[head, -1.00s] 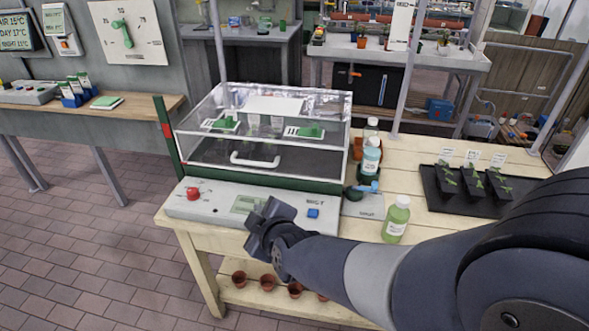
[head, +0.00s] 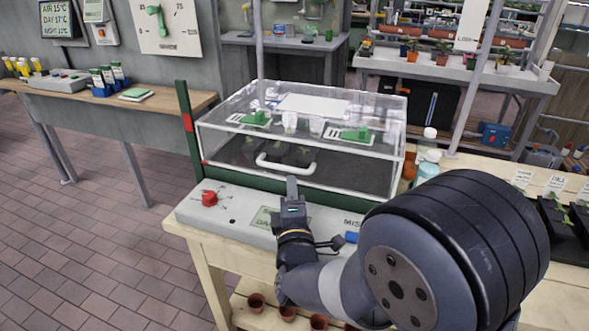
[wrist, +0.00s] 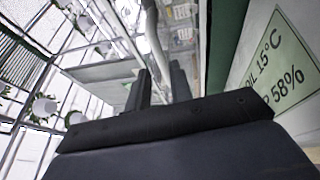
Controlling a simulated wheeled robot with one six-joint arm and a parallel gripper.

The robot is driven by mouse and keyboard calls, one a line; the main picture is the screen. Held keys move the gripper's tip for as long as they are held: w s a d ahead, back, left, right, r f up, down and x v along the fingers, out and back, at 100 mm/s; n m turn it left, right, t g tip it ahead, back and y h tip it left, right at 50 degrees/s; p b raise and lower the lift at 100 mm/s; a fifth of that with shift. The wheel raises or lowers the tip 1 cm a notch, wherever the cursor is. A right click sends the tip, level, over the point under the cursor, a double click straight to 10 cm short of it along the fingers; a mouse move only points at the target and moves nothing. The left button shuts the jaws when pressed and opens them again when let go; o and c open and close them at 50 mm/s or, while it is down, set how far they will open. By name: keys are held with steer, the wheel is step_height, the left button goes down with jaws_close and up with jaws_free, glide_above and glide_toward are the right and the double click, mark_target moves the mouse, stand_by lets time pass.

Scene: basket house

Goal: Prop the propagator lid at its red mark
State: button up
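The propagator's clear lid (head: 345,105) lies down over the dark tray in the head view. Its white handle (head: 285,168) is on the front face. A green post (head: 184,98) with a red mark (head: 188,123) stands at the left front corner. My gripper (head: 292,187) is just in front of and below the handle, pointing up, over the control panel. In the wrist view the two fingers of my gripper (wrist: 158,85) stand apart with nothing between them. The pale handle bar (wrist: 154,40) appears ahead of the gap. Whether they touch is unclear.
The grey control panel (head: 240,208) with a red knob (head: 209,198) lies below the lid. Dark seedling pots (head: 562,222) are at far right. Open tiled floor (head: 90,240) lies left.

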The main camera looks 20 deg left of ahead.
mark_target(290, 169)
steer(key=x, duration=0.7)
steer(key=shift+c, duration=0.3)
jaws_close()
